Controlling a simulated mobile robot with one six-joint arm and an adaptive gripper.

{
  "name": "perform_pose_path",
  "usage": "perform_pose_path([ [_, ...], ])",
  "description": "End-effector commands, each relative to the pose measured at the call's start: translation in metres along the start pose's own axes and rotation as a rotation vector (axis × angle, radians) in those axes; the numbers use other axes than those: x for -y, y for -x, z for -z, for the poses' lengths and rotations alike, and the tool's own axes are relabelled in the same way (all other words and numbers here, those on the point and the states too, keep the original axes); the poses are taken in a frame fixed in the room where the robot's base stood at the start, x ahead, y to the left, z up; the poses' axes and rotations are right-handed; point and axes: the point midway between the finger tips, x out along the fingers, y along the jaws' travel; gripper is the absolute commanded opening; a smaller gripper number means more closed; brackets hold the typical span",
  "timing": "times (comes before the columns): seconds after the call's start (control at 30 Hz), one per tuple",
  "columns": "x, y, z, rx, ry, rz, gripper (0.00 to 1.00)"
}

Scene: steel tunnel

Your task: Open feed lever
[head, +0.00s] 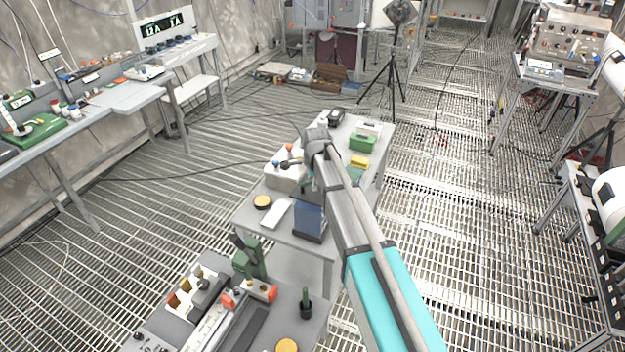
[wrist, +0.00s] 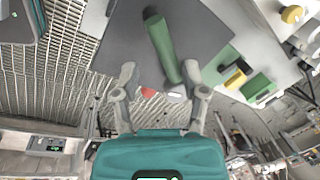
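In the wrist view my gripper (wrist: 161,72) is open, with its two fingers spread wide. A green rod-like handle with a dark end (wrist: 163,45), which looks like a lever, runs from the top of the picture down to between the fingers. Its lower end is close to the right finger; I cannot tell whether they touch. Nothing is clamped. In the head view my arm reaches over the middle table, and my gripper cannot be made out. A green upright device with a dark lever-like arm (head: 249,258) stands on the near bench; I cannot tell whether it is the same handle.
The wrist view shows a dark grey panel (wrist: 125,35) behind the handle and a green block (wrist: 262,88) at right. In the head view, the middle table (head: 255,222) holds a blue box (head: 308,222) and a white box (head: 285,178). Grated floor (head: 465,235) is open at right.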

Motion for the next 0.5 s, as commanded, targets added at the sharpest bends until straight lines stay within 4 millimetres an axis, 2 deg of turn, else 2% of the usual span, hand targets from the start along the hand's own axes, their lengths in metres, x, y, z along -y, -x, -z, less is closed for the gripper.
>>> perform_pose_path([
  [0.1,0.0,0.015,0.0,0.0,0.001,-0.001,0.55],
  [0.5,0.0,0.049,0.0,0.001,0.003,-0.001,0.55],
])
